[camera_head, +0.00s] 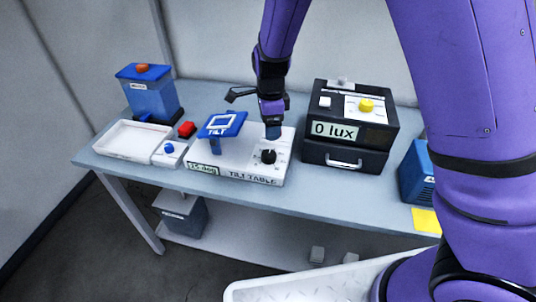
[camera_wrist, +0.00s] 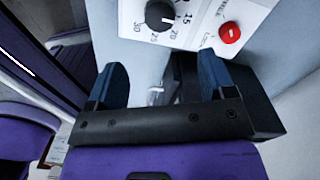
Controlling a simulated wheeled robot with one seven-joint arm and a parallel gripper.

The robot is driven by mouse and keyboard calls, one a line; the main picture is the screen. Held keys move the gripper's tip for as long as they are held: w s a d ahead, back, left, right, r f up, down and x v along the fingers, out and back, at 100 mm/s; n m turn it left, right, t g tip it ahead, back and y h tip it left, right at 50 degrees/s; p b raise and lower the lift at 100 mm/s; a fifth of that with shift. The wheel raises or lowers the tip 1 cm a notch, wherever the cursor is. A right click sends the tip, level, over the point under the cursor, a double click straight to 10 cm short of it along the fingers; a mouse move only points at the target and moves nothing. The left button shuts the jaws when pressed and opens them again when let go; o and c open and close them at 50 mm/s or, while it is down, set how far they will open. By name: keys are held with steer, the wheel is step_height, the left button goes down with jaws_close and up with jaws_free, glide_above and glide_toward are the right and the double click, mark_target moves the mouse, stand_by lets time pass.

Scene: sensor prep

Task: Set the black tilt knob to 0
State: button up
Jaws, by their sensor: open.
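The black tilt knob (camera_head: 268,156) sits at the right end of the white tilt table's panel (camera_head: 233,169), whose small display seems to read about 15 deg. In the wrist view the knob (camera_wrist: 158,15) is cut by the top edge, beside printed marks 15, 20, 25 and 30. A white pointer mark shows on its right side, toward the 15 to 20 marks. My gripper (camera_head: 273,131) hangs above and just behind the knob, apart from it. In the wrist view its two blue fingers (camera_wrist: 161,80) are spread with nothing between them.
A blue tilted platform (camera_head: 222,123) stands left of my gripper. A black lux box (camera_head: 346,160) stands close on the right. A white tray (camera_head: 132,139) and blue device (camera_head: 151,97) are at the left.

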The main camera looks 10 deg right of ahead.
mark_target(269, 153)
step_height(269, 153, down, 11)
steer(key=shift+a+f, duration=0.15)
stand_by(0.4)
steer(key=c, duration=0.9)
